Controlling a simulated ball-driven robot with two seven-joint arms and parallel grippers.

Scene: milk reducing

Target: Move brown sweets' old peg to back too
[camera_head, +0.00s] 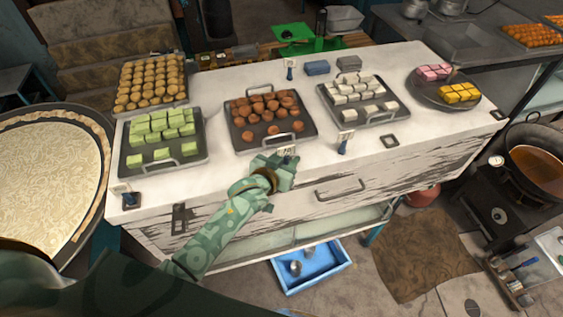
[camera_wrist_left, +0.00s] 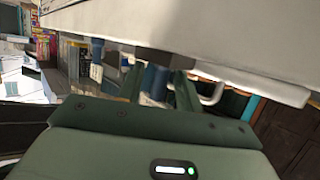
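The brown sweets (camera_head: 266,107) lie on a dark tray (camera_head: 244,137) in the middle of the white counter. Their front peg, with a small white tag (camera_head: 287,151), is at the counter's front edge, mostly hidden by my left gripper (camera_head: 288,163). In the left wrist view the blue peg (camera_wrist_left: 156,80) is between the two green fingers (camera_wrist_left: 158,88), close to both. I cannot tell if the fingers press on it. Another tagged peg (camera_head: 290,68) stands at the back of the counter. My right gripper is not in view.
Trays of green sweets (camera_head: 160,129) and white sweets (camera_head: 361,90) flank the brown ones. Other pegs stand in front of the green tray (camera_head: 127,196) and white tray (camera_head: 344,141). Grey-blue blocks (camera_head: 317,68) lie at the back. A drawer handle (camera_head: 340,188) sticks out below.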

